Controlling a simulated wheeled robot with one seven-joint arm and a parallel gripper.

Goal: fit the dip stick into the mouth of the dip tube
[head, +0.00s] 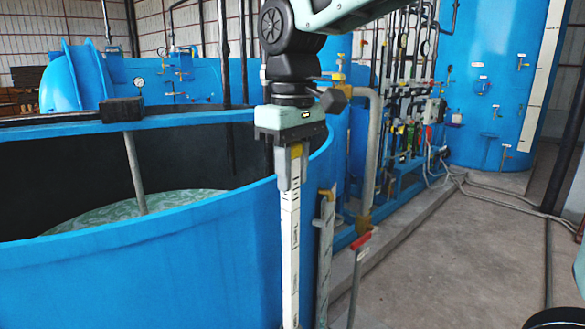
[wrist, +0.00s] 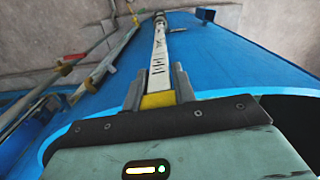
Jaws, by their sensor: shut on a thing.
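The dip stick (head: 290,235) is a long white strip with black graduation marks and a yellow upper part. My gripper (head: 291,172) is shut on that yellow part and holds the stick hanging nearly upright, outside the blue tank wall. In the wrist view the stick (wrist: 160,50) runs away from the gripper (wrist: 158,90) along the blue wall. Its far end is small there, and the head view cuts it off. A grey upright tube (head: 324,258) with a brass-coloured top stands just right of the stick, apart from it. I cannot tell whether this is the dip tube; no open mouth shows clearly.
The open blue tank (head: 150,262) holds greenish liquid and fills the left. A pipe with a red-handled valve (head: 360,242) stands right of the stick. Pipework and a tall blue vessel (head: 495,90) are behind. The concrete floor (head: 470,255) at right is mostly clear, with hoses.

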